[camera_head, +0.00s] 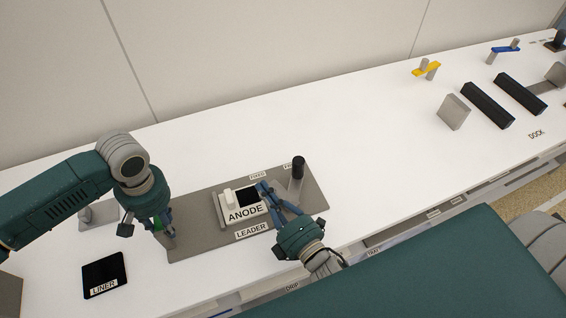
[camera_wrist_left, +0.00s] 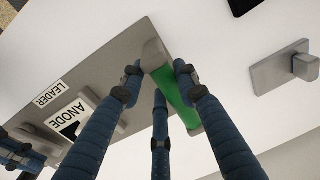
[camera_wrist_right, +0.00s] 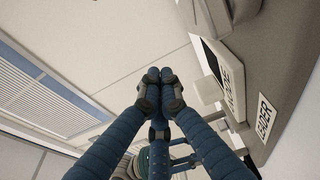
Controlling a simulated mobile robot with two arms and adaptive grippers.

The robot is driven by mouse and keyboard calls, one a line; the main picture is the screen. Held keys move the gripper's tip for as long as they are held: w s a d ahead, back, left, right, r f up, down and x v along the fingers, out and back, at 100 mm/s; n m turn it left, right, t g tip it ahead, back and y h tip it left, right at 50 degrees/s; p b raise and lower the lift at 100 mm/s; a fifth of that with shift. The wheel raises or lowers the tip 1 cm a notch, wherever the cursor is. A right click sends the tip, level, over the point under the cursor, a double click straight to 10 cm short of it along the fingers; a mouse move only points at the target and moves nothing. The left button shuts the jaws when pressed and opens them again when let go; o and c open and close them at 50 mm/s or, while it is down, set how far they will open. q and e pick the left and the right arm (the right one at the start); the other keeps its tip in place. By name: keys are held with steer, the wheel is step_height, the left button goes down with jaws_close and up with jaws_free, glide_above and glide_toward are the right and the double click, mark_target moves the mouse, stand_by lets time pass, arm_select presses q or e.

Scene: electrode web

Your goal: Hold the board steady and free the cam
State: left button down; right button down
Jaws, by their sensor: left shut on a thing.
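The board (camera_head: 190,215) is a grey plate on the white table, with ANODE and LEADER labels. A green grip bar (camera_wrist_left: 170,85) is at its left end. My left gripper (camera_head: 166,228) is closed around this bar; its fingers straddle it in the left wrist view (camera_wrist_left: 158,88). A grey upright post with a black top (camera_head: 298,168) stands at the board's right end; I cannot tell if this is the cam. My right gripper (camera_head: 264,188) is beside the ANODE block (camera_head: 243,213), left of the post. Its fingertips are together in the right wrist view (camera_wrist_right: 158,76), nothing visible between them.
A dark LINER pad (camera_head: 103,272) lies at front left. A grey stand (camera_head: 98,213) is behind my left wrist. Yellow (camera_head: 426,69) and blue (camera_head: 505,49) levers, a grey block (camera_head: 453,112) and black bars (camera_head: 487,105) stand at far right. The table's middle is clear.

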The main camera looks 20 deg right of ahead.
arm_select(q)
steer(key=shift+s+a+f, duration=0.15)
steer(key=shift+s+f, duration=0.1)
steer(key=shift+f, duration=0.1)
steer(key=c, duration=1.3)
jaws_free()
steer(key=shift+w+r, duration=0.15)
steer(key=shift+o, duration=0.5)
steer(key=shift+w, duration=0.1)
arm_select(e)
steer(key=shift+w, duration=0.1)
arm_select(q)
step_height(320, 180, up, 12)
steer(key=d, duration=0.1)
steer(key=shift+d, duration=0.1)
arm_select(e)
steer(key=shift+f, duration=0.1)
